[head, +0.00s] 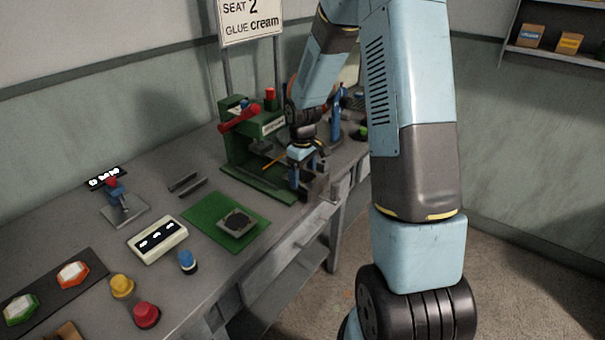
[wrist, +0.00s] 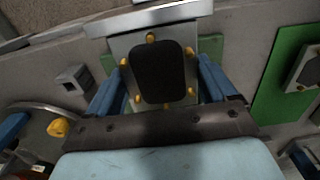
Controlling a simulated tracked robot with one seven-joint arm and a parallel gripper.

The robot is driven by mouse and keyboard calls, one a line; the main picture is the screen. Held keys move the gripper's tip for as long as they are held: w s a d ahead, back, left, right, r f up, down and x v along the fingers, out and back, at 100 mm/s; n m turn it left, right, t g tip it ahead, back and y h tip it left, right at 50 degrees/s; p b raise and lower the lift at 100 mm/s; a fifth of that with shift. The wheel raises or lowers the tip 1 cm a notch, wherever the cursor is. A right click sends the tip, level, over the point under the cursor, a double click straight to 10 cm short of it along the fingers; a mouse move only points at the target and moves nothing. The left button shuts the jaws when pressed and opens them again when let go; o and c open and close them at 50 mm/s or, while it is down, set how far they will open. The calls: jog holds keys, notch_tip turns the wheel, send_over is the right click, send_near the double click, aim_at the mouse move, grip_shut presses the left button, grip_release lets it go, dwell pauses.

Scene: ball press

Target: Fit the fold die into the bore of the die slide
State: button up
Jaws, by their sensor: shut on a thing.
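My gripper (head: 305,176) is low in front of the green press (head: 236,150). In the wrist view its two blue fingers (wrist: 161,78) stand on either side of a dark rounded piece (wrist: 160,72) ringed by yellow nubs, which I take to be the fold die. The gripper is shut on it. A grey plate (wrist: 121,44) shows behind and around the dark piece; it may be the die slide. The bore cannot be made out, and I cannot tell whether the die is above it or inside it. In the head view my gripper hides the die.
A green mat (head: 205,215) bears a grey block with a dark top (head: 237,222). A white indicator box (head: 157,240), a blue knob (head: 188,262), and yellow (head: 122,286) and red (head: 146,315) buttons stand nearer. The bench's front edge runs close to my gripper.

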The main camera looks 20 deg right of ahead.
aim_at(303, 175)
jog(key=shift+f, duration=1.1)
dwell(0.6)
jog(key=o, duration=1)
jog(key=shift+o, duration=0.2)
notch_tip(303, 175, up, 14)
jog(key=shift+f, duration=0.2)
jog(key=s+r+m+t, duration=0.3)
jog(key=s+r, duration=0.9)
jog(key=r, duration=0.2)
jog(key=s+r+m+t, duration=0.1)
jog(key=s+r+m, duration=0.1)
jog(key=s, duration=0.6)
jog(key=s+r+m+t, duration=0.1)
jog(key=s+r+m, duration=0.1)
jog(key=s, duration=0.6)
jog(key=shift+a+r+t, duration=0.15)
jog(key=shift+r+t, duration=0.15)
